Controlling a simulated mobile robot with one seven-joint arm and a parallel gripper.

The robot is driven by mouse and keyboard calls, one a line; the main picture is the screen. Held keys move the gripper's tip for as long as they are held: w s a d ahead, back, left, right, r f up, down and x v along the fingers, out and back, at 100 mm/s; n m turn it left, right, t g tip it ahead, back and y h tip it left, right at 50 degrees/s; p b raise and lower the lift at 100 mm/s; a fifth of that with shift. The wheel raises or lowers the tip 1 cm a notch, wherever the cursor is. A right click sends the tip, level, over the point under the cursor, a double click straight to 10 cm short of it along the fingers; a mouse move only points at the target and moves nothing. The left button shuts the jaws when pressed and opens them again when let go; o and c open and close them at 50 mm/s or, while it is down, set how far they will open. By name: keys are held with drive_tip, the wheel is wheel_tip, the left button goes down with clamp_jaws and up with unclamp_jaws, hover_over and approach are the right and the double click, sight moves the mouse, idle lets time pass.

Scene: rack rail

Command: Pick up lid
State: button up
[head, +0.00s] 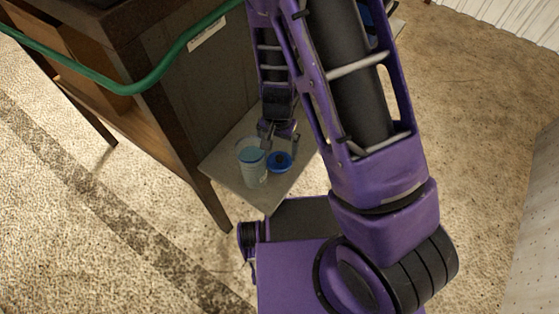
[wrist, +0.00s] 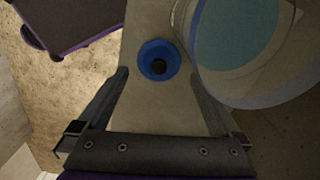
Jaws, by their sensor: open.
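The lid (head: 280,162) is a small blue disc with a dark knob in its middle. It lies on a grey shelf, and it also shows in the wrist view (wrist: 159,60) near the top middle. My gripper (head: 273,135) is just behind the lid in the head view. In the wrist view my gripper (wrist: 163,85) is open and empty, its two fingers spread to either side, with the lid beyond the fingertips and roughly centred between them. A clear cup with blue-green contents (head: 252,165) stands beside the lid; it fills the upper right of the wrist view (wrist: 240,40).
The grey shelf (head: 228,168) is narrow and juts from a dark wooden cabinet (head: 205,85). The cup stands close to the lid. Carpeted floor (head: 100,240) lies around and below.

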sight(278, 159)
drive_tip(key=shift+f+b, duration=0.45)
drive_tip(key=shift+f, duration=2.55)
drive_tip(key=c, duration=1)
drive_tip(key=shift+r, duration=0.1)
